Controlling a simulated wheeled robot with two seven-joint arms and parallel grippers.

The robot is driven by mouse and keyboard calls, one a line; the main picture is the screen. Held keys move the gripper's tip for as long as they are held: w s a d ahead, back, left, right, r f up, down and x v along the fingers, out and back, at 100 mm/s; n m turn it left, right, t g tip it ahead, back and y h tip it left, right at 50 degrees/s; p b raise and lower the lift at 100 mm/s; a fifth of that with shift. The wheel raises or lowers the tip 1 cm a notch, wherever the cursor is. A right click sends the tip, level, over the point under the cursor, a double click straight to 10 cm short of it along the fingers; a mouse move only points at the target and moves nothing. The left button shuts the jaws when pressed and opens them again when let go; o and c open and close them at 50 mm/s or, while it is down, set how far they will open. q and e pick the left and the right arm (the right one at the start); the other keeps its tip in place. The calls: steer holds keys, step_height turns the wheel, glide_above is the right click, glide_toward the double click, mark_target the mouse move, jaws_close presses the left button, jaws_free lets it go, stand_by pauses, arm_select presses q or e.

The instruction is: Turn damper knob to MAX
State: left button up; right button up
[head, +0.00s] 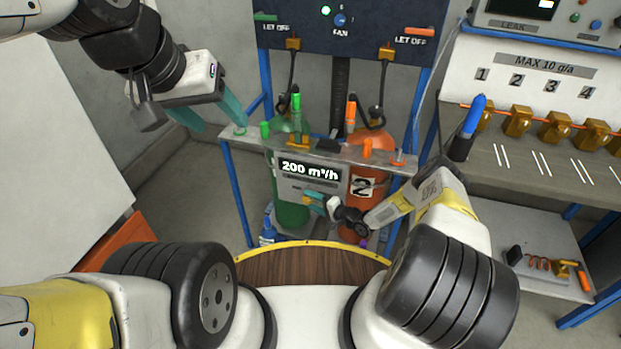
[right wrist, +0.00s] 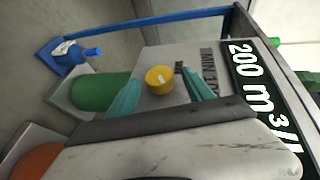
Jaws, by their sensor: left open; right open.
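The damper knob (right wrist: 160,79) is a round yellow knob with a white mark on its face. It sits on a grey panel (right wrist: 154,54) beside partly hidden lettering that begins with MIN. My right gripper (right wrist: 161,76) is open, with one teal finger on each side of the knob; I cannot tell whether they touch it. In the head view my right gripper (head: 318,202) is low in front of the panel and the knob is hidden. A display (head: 310,170) on the panel reads 200 m³/h. My left gripper (head: 214,117) is open and empty, left of the stand.
A green cylinder (head: 291,214) and an orange cylinder (head: 371,183) marked 2 stand behind the panel. A blue-legged bench (head: 520,170) with brass-coloured clamps is at the right. A white board (head: 70,150) stands at the left.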

steer(key=v, duration=0.7)
steer(key=shift+d, duration=0.1)
steer(key=shift+s, duration=0.15)
